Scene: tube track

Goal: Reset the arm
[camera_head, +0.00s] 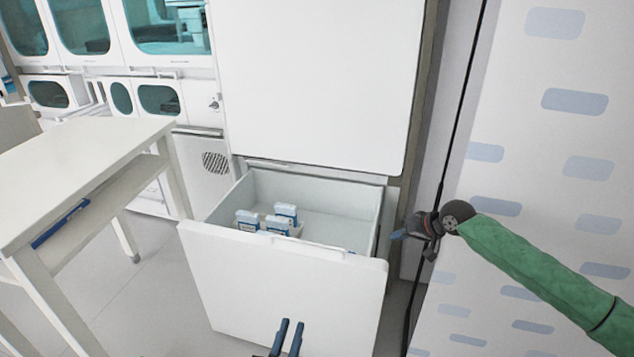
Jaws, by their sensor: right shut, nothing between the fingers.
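My right arm in a green sleeve (540,275) reaches in from the right edge. Its gripper (397,235) is shut and empty, pointing left, and appears just right of the open drawer. My left gripper (290,322) shows at the bottom edge, in front of the drawer's front panel. Its two dark blue fingers stand apart with nothing visible between them; the rest of it is out of frame.
A white drawer (270,285) is pulled out of a tall white cabinet (315,75). Several small blue-and-white boxes (285,212) stand inside it. A white table (75,165) is at the left. A patterned white panel (530,120) is at the right.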

